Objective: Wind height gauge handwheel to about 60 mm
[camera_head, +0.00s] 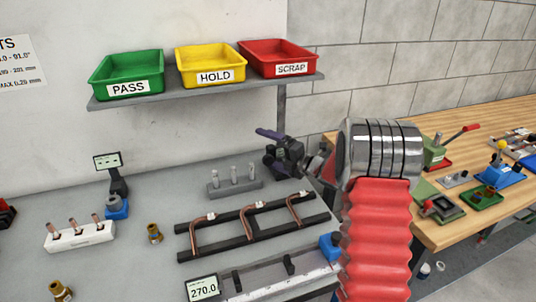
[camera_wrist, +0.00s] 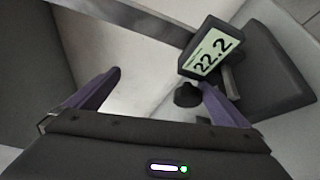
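In the wrist view a gauge display (camera_wrist: 208,50) reads 22.2 and tilts at the upper right. A dark round knob (camera_wrist: 187,94), apparently the handwheel, sits below it, beside the right finger. My gripper (camera_wrist: 160,80) is open, with its purple fingers wide apart. The knob lies nearer the right finger; I cannot tell if they touch. In the head view my gripper (camera_head: 266,148) is beyond the tube rack, below the shelf. I cannot make out the handwheel in the head view.
A shelf (camera_head: 215,90) with green, yellow and red bins hangs above my gripper. A post block (camera_head: 235,185) and a rack with copper tubes (camera_head: 250,225) stand close by. A bench gauge (camera_head: 205,288) reads 270.0. A small display stand (camera_head: 115,178) is at left.

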